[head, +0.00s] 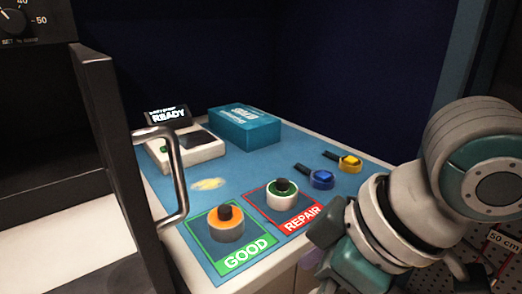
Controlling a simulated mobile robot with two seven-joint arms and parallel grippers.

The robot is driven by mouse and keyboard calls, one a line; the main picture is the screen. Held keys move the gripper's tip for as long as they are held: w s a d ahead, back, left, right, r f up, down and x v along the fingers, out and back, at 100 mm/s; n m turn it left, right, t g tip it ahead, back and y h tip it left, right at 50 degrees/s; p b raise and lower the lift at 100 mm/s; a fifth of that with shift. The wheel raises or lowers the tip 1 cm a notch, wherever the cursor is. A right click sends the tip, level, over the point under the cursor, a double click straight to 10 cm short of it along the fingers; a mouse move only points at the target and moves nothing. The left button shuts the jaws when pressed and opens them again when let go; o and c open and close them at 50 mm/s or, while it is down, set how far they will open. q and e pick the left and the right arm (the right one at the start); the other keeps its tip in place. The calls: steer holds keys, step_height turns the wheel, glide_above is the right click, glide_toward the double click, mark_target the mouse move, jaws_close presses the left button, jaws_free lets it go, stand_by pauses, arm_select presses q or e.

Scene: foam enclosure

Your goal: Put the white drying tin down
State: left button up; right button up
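I cannot pick out the white drying tin with certainty. A round white piece with a green top and a black knob (282,200) stands upright on the red REPAIR square (303,218). My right arm comes in from the right, and part of its gripper (328,238) shows at the bottom, just right of the REPAIR square and in front of the counter. Its fingertips are mostly hidden or cut off by the frame, so I cannot tell whether it is open or holds anything. My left gripper is not in view.
A blue mat (255,168) covers the counter. A grey piece with an orange top (226,226) stands on the green GOOD square. A device reading READY (168,117), a teal box (245,128), and blue (321,180) and yellow (349,163) pieces lie behind. An open black door (115,150) stands left.

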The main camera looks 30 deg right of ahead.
steer(key=s+d+f+m+g+h, duration=0.1)
steer(key=s+m+h, duration=0.1)
steer(key=s, duration=0.8)
steer(key=shift+f+m, duration=0.2)
steer(key=shift+m, duration=0.4)
